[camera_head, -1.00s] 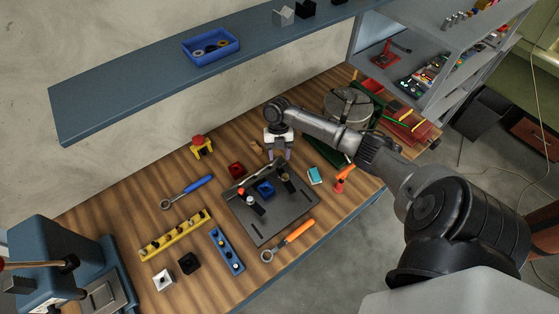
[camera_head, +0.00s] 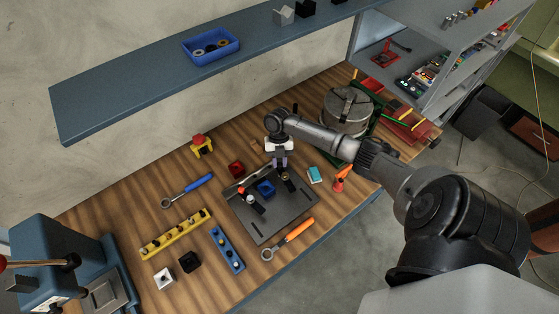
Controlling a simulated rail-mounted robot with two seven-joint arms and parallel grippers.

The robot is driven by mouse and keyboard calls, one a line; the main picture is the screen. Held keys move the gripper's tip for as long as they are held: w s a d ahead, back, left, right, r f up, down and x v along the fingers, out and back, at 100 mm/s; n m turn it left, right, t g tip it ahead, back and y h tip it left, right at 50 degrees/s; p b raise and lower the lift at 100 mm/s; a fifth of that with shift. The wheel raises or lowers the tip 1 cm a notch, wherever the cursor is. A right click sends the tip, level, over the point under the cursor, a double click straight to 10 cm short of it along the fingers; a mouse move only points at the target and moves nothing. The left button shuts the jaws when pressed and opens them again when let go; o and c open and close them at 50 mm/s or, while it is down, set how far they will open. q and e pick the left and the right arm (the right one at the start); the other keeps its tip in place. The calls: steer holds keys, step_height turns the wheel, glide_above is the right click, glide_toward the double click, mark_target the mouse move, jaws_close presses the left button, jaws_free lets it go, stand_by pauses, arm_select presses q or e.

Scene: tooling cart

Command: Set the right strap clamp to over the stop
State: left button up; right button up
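A dark grey fixture plate (camera_head: 277,224) lies on the wooden bench with a blue block (camera_head: 265,187) on it. The right strap clamp (camera_head: 287,181) is a small dark piece on the plate, right of the blue block. Its exact angle and its stop are too small to tell. Another strap clamp (camera_head: 256,207), dark with a pale knob, is left of the block. My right gripper (camera_head: 279,163) points down just behind and above the right clamp. Its two fingers look apart, with nothing visible between them. My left gripper is not in view.
A shelf (camera_head: 150,95) overhangs behind.

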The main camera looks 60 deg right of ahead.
jaws_close()
steer(key=shift+s+d+r+m+t+y+p, duration=0.15)
steer(key=shift+s+d+m+t+p, duration=0.15)
steer(key=shift+m+p, duration=0.45)
steer(key=shift+s+d+r+m+t+y+p, duration=0.1)
steer(key=shift+s+d+m+t+y+p, duration=0.15)
steer(key=shift+m+p, duration=0.5)
steer(key=m+p, duration=0.1)
steer(key=m+t, duration=0.1)
steer(key=s+m+p, duration=0.1)
steer(key=shift+s+d+m+t+p, duration=0.1)
steer(key=shift+d+m+t+p, duration=0.15)
steer(key=shift+m+p, duration=0.05)
steer(key=s+m+t+p, duration=0.1)
steer(key=m, duration=0.1)
steer(key=s+m+p, duration=0.1)
steer(key=m+p, duration=0.1)
steer(key=shift+d+m+t+h, duration=0.1)
steer(key=shift+m+t+h, duration=0.2)
steer(key=shift+t, duration=0.1)
steer(key=shift+s+m+t+p, duration=0.4)
steer(key=shift+s+m+p, duration=0.05)
steer(key=shift+m+p, duration=0.7)
steer(key=shift+s+a+f+m+t+h+p, duration=0.15)
steer(key=shift+s+m+h+p, duration=0.15)
steer(key=shift+m, duration=0.3)
steer(key=shift+s+a+f+m+t+h+p, duration=0.1)
steer(key=shift+m+t+h+p, duration=0.1)
steer(key=shift+m+p, duration=0.3)
steer(key=shift+m, duration=0.25)
